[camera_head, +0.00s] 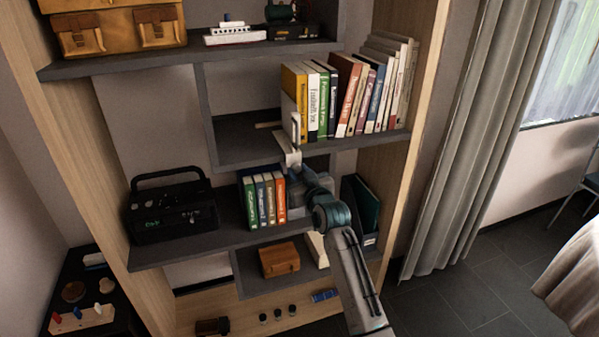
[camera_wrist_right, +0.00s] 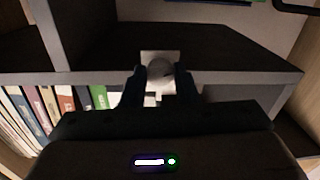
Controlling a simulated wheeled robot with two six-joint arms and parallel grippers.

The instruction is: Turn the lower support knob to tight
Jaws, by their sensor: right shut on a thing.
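In the right wrist view, a round grey knob (camera_wrist_right: 160,69) sits on a pale square plate (camera_wrist_right: 146,57) at the edge of a dark shelf. My right gripper (camera_wrist_right: 160,82) has its two dark fingers on either side of the knob, shut on it. In the head view, my right gripper (camera_head: 291,160) is at the front edge of the middle shelf, below a pale upright bracket (camera_head: 296,127) beside the books. The knob is hidden by the gripper there, and its marking cannot be read. My left gripper is not in view.
Upright books (camera_head: 345,95) stand on the shelf just right of the bracket. More books (camera_head: 262,200) stand on the shelf below, close to my right arm. A black toolbox-like case (camera_head: 172,212) is at the left. A curtain (camera_head: 480,130) hangs at the right.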

